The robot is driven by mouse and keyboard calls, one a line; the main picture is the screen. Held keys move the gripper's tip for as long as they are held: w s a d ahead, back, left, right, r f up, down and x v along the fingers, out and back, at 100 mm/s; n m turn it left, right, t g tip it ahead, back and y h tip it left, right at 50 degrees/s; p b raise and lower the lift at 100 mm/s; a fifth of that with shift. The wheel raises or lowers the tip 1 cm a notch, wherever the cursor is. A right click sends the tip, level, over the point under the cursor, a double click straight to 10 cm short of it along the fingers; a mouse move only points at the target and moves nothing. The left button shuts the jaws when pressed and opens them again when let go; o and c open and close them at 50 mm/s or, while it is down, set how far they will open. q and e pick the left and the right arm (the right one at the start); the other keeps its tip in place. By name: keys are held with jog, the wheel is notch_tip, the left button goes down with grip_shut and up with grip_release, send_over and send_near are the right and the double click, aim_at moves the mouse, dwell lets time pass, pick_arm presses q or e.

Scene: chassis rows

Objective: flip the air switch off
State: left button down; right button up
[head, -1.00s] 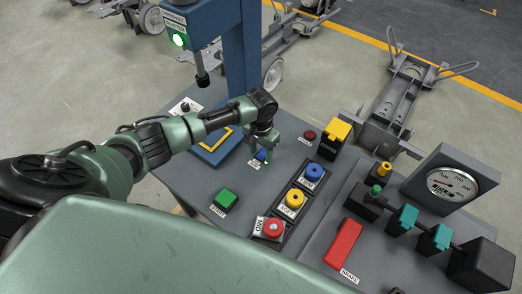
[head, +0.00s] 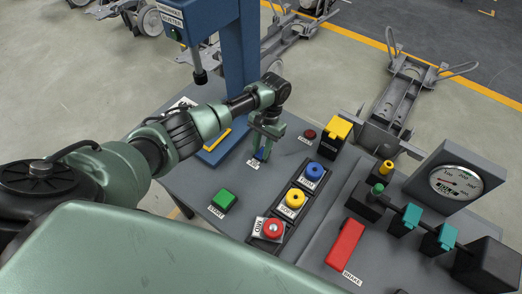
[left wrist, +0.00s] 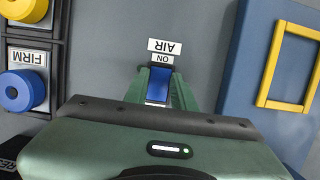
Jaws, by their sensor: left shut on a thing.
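The air switch is a small blue rocker (head: 259,155) on the grey panel, left of the dial column. In the left wrist view the blue rocker (left wrist: 158,88) lies between my green fingers, beside upside-down AIR and ON labels (left wrist: 164,50). My left gripper (head: 262,148) points down over the switch and is shut on it; the fingers hide much of it in the head view. The left gripper (left wrist: 160,80) also shows in the wrist view. My right gripper is not in view.
A green START button (head: 223,200), red MID knob (head: 272,229), yellow SOFT knob (head: 293,198) and blue FIRM knob (head: 313,171) are nearby. A red brake lever (head: 345,242) and gauge (head: 455,184) are at the right.

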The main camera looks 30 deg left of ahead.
pick_arm(q)
jog(key=c, duration=1.2)
grip_release()
jog(key=shift+o, duration=0.2)
jog(key=b+v, duration=0.1)
jog(key=v, duration=0.7)
jog(key=shift+s+f, duration=0.1)
jog(key=shift+f, duration=0.05)
